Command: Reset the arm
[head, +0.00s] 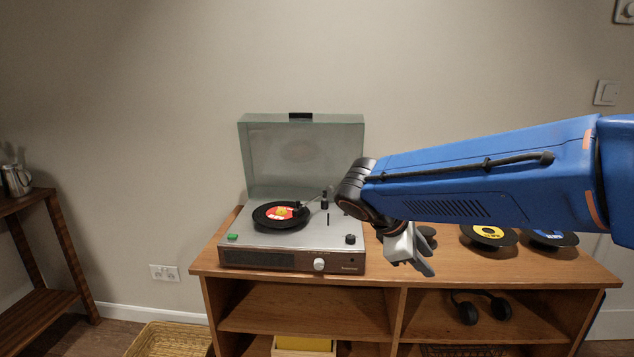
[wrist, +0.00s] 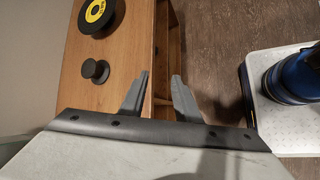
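My gripper (head: 424,262) hangs at the end of my blue arm, in front of the cabinet's top, to the right of the record player. In the wrist view my gripper (wrist: 160,85) has its two grey fingers apart, with nothing between them. It points down past the cabinet's front edge.
The record player (head: 340,235) stands on the wooden cabinet (head: 440,272) with its lid up and a record (head: 262,216) on it. A yellow-label record (head: 488,237), a blue-label record (head: 551,238) and a black knob-like piece (wrist: 95,71) lie to the right. Headphones (head: 468,312) rest on the shelf below.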

